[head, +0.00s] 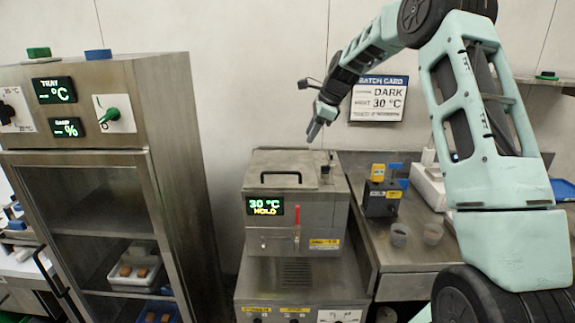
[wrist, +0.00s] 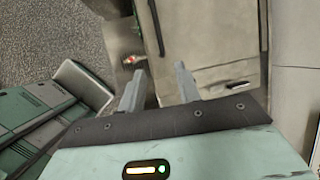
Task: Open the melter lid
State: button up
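The melter (head: 335,222) is a steel box in the middle of the head view, with a display reading 30 °C HOLD and a red lever on its front. Its lid (head: 270,165) lies flat and closed on top, with a dark bar handle (head: 281,174) near the front edge. My gripper (head: 313,132) is above the lid's back right part, pointing down, apart from the handle. In the wrist view my gripper (wrist: 159,83) has its two fingers spread with nothing between them. A pale metal surface beyond them appears to be the melter top (wrist: 207,45).
A tall steel cabinet (head: 175,170) with a glass door stands left of the melter. On the right, a steel counter (head: 405,262) carries a dark box (head: 381,200) and small cups (head: 399,235). A batch card (head: 379,98) hangs on the wall behind my arm.

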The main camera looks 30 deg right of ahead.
aim_at(292, 173)
jog(key=p+x, duration=0.4)
jog(key=x, duration=1.1)
jog(key=shift+w, duration=0.1)
grip_shut()
